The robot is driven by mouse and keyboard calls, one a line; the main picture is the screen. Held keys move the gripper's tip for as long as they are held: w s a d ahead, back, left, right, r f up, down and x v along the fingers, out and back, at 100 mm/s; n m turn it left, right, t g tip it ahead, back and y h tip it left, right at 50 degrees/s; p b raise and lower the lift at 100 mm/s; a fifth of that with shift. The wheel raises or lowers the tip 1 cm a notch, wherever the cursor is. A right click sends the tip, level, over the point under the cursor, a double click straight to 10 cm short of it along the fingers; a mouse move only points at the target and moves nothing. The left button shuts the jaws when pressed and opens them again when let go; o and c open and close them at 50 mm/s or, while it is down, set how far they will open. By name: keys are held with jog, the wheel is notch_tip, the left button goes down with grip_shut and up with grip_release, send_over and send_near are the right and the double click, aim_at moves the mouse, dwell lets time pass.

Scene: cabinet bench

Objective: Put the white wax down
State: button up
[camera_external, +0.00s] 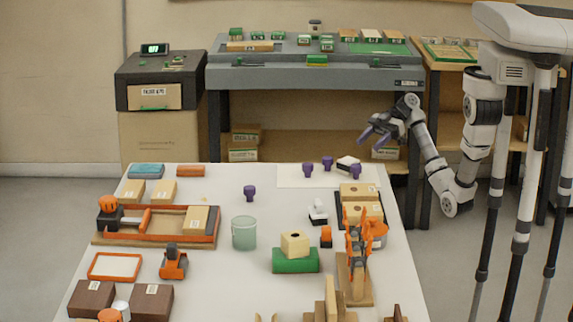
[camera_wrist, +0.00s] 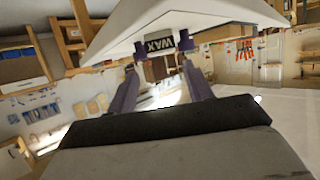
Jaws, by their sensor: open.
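The white wax (camera_external: 348,161) is a small white block with a darker side, at the far right of the white table (camera_external: 205,270). It is close to purple pegs (camera_external: 327,163); I cannot tell whether it rests on them or on the pale mat (camera_external: 290,180). In the wrist view a block face lettered WAX (camera_wrist: 160,45) shows inverted beyond my fingers, between purple posts. My gripper (camera_external: 368,139), with purple fingers, is beyond the table's far edge, apart from the wax. It is open and empty, and its fingers also show in the wrist view (camera_wrist: 160,85).
A grey bench (camera_external: 310,76) with green-marked parts stands behind the table. Wooden blocks in a dark tray (camera_external: 360,192), orange clamps (camera_external: 357,240) and a green cup (camera_external: 244,233) stand on the table.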

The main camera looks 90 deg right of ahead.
aim_at(354, 159)
jog(key=shift+x, duration=2.1)
jog(key=shift+p+x, duration=0.9)
jog(key=shift+x, duration=1.75)
jog(key=shift+s+f, duration=0.1)
jog(key=c, duration=0.7)
jog(key=shift+c, duration=0.2)
